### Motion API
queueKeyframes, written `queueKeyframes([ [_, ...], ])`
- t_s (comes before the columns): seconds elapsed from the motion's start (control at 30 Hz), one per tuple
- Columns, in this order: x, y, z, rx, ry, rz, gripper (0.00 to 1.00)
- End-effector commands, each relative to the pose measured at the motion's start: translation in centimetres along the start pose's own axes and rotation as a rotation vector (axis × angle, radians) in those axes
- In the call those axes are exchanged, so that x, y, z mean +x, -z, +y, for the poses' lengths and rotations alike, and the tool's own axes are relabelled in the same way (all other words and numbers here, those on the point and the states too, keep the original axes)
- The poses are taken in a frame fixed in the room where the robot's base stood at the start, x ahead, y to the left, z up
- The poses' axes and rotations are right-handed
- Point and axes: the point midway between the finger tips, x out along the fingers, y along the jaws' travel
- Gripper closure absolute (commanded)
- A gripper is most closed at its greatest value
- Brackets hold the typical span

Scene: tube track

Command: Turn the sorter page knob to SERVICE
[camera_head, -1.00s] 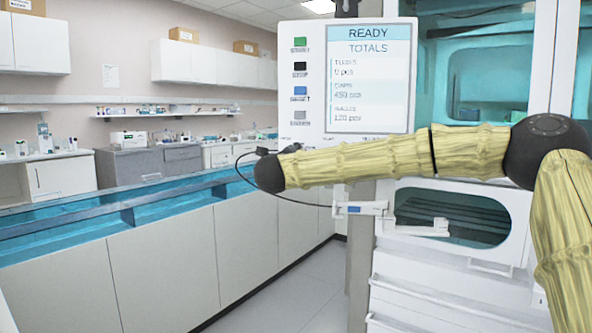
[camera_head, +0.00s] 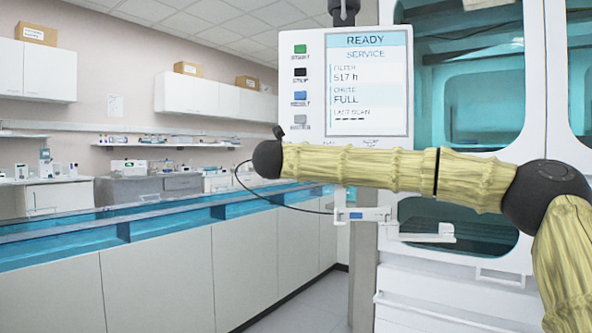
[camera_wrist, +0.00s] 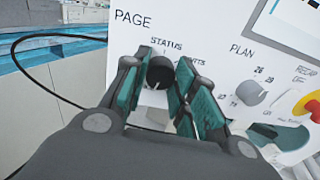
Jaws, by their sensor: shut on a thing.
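The page knob (camera_wrist: 160,72) is a dark round knob on the white sorter panel, under the word PAGE in the wrist view. STATUS is printed above it, with a partly hidden label to its right. My gripper (camera_wrist: 157,84) has its teal-padded fingers on both sides of the knob and is shut on it. The fingers hide the rest of the knob's labels and its pointer. In the head view the sorter screen (camera_head: 368,85) reads READY and SERVICE, with filter, chute and last scan lines. My arm hides the knob there.
Right of the page knob is a grey PLAN knob (camera_wrist: 250,92) and a red emergency button with yellow collar (camera_wrist: 308,104). Coloured buttons (camera_head: 300,73) line the screen's left side. A blue-topped track (camera_head: 150,226) runs along the left.

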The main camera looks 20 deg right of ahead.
Motion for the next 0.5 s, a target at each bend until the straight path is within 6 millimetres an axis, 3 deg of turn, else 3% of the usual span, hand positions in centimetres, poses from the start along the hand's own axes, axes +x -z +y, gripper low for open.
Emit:
queueKeyframes([
  [0.5, 0.03, 0.03, -0.04, 0.136, -0.001, 0.008, 0.96],
])
